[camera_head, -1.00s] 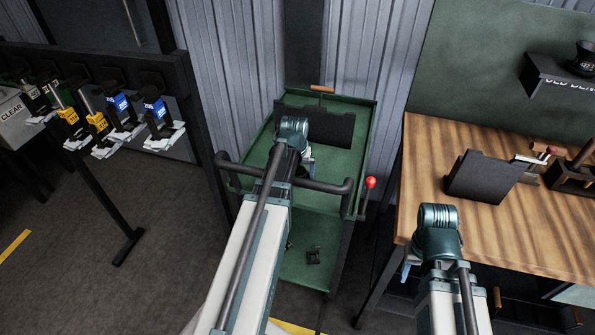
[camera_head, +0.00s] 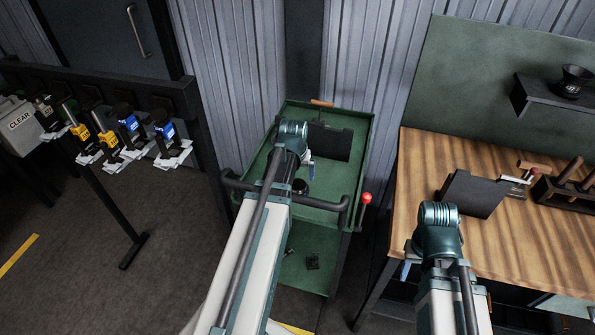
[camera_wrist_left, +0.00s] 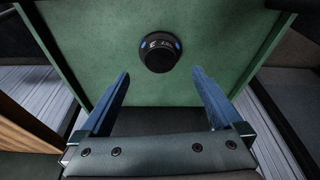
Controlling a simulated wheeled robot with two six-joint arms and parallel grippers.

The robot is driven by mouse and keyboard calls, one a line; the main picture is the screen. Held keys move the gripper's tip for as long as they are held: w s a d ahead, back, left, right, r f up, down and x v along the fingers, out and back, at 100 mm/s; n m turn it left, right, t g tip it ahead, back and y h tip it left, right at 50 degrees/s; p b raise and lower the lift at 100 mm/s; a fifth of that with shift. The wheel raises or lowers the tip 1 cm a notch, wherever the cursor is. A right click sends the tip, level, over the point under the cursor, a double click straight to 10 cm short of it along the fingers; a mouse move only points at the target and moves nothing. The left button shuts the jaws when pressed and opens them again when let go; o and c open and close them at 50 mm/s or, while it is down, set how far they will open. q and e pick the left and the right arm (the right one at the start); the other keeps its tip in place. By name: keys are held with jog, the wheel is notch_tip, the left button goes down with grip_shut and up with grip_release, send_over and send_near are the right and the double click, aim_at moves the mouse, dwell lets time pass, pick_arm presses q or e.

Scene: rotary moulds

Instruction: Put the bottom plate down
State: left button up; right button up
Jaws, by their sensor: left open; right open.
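A dark round piece with a pale mark and blue spots on it, apparently the bottom plate (camera_wrist_left: 160,50), rests on the green top of the cart. In the head view a dark round shape at the same place (camera_head: 300,187) shows, partly hidden by my left arm. My left gripper (camera_wrist_left: 161,71) is open and empty, with its two blue fingers apart and the round piece beyond their tips. In the head view my left gripper (camera_head: 310,170) is over the cart, mostly hidden by its wrist. My right gripper (camera_head: 406,270) is mostly hidden at the workbench's left edge.
The green cart (camera_head: 345,180) has a dark upright panel (camera_head: 330,141) at its back and a red-knobbed lever (camera_head: 366,198). The wooden workbench (camera_head: 430,160) on the right bears a black holder (camera_head: 473,193) and a tool rack (camera_head: 570,192). Tagged moulds (camera_head: 168,143) hang on a rack at left.

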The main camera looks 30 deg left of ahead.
notch_tip(320, 180, up, 4)
jog(key=p, duration=0.3)
jog(key=shift+r, duration=0.2)
